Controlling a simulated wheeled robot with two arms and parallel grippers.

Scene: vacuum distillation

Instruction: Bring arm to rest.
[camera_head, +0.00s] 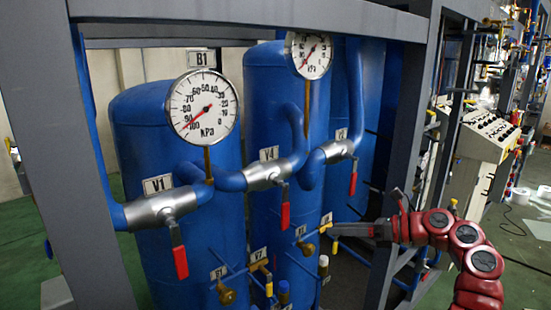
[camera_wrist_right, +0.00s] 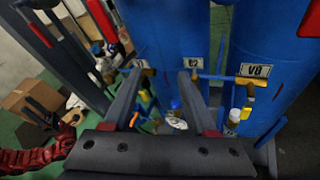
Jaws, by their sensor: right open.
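My right arm (camera_head: 465,240), with red links, comes in from the right in the head view. Its dark gripper (camera_head: 335,230) points left, in front of the lower part of the blue tanks, beside a small labelled brass valve (camera_head: 307,247). From the head the gap between the fingers is hard to see. In the right wrist view the two fingers of the right gripper (camera_wrist_right: 160,78) stand well apart, with nothing held between them. The tank label (camera_wrist_right: 194,64) and a brass valve with a tag (camera_wrist_right: 250,82) show beyond them. My left gripper is not seen.
Blue tanks (camera_head: 175,110) carry round gauges (camera_head: 203,105) and red-handled valves (camera_head: 180,262). A grey frame post (camera_head: 408,150) stands close to the right arm. A control panel (camera_head: 488,135) is at the right. A cardboard box (camera_wrist_right: 28,98) lies at left in the wrist view.

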